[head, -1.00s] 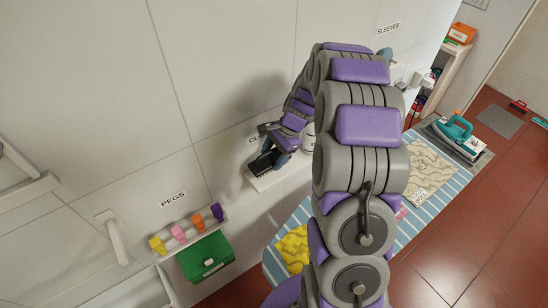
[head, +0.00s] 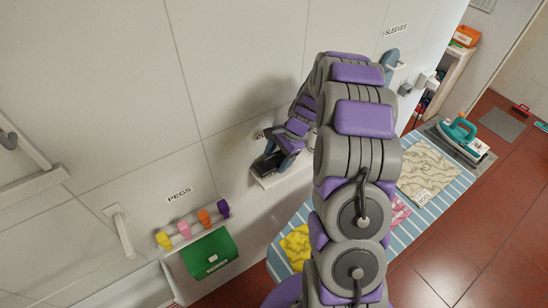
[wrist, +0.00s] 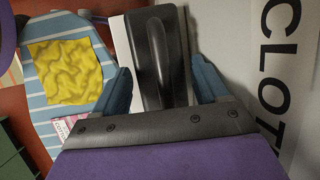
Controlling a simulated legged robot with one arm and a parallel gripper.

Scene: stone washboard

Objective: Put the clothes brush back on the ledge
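The clothes brush (head: 264,167) is dark and lies on the small white wall ledge (head: 270,182), left of my arm in the head view. In the wrist view, the black brush (wrist: 143,60) with its raised handle lies lengthwise over the white ledge (wrist: 121,42), and ledge shows on both sides of it. My gripper (wrist: 162,78) has its two blue fingers spread apart, one on either side of the brush, with small gaps visible. In the head view my gripper (head: 278,152) is right at the brush and partly hides it. The brush's underside is hidden.
A peg rail (head: 193,224) with several coloured pegs and a green box (head: 210,254) are to the left. A striped board (head: 405,221) with a yellow cloth (head: 295,247) lies below the ledge. An iron (head: 460,138) stands at right. The wall is close behind the ledge.

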